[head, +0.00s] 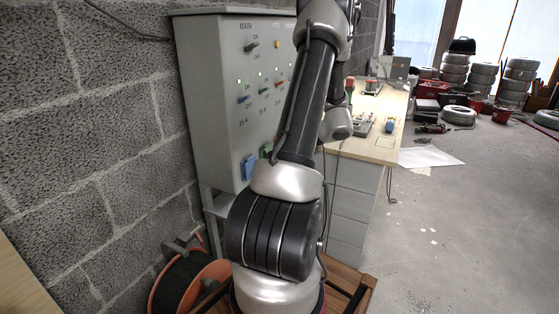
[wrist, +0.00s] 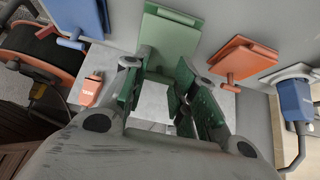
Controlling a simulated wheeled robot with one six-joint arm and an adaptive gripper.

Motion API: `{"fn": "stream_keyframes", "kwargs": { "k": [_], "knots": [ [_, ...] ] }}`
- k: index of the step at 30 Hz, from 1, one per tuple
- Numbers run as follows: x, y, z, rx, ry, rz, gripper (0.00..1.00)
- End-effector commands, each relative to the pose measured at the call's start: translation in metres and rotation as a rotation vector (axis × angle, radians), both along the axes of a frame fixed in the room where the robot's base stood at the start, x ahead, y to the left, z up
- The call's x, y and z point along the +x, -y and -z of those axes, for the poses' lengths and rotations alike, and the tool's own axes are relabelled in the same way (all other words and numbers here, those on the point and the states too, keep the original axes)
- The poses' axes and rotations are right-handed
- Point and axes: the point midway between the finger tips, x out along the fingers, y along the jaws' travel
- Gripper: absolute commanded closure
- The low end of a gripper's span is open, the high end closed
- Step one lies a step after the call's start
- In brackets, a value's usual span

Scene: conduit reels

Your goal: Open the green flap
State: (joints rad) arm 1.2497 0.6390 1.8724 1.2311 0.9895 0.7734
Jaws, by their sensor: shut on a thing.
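The green flap (wrist: 169,40) is at the top middle of the wrist view, on the grey cabinet face between a blue and an orange flap. In the head view a sliver of the green flap (head: 266,150) shows beside my arm. My gripper (wrist: 164,78) is at the flap's lower edge, its green-padded fingers on either side of its lower part. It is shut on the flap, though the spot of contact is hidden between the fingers. I cannot tell how far the flap is raised. The head view does not show the gripper clearly behind the arm.
The cabinet (head: 215,110) carries switches and small lights. The wrist view shows a blue flap (wrist: 78,16), an orange flap (wrist: 243,58) and a blue plug (wrist: 294,100) with a cable. An orange cable reel (head: 185,284) stands below left. A workbench (head: 365,150) is at right.

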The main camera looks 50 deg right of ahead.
Motion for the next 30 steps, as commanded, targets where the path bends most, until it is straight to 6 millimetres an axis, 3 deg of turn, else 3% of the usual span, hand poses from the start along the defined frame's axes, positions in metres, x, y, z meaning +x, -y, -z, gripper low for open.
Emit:
{"fn": "stream_keyframes", "kwargs": {
  "k": [18,30],
  "knots": [
    [0.002,0.000,-0.040,-0.115,-0.529,-0.005,1.00],
    [0.005,-0.001,-0.050,-0.143,-0.700,-0.002,1.00]
  ]
}}
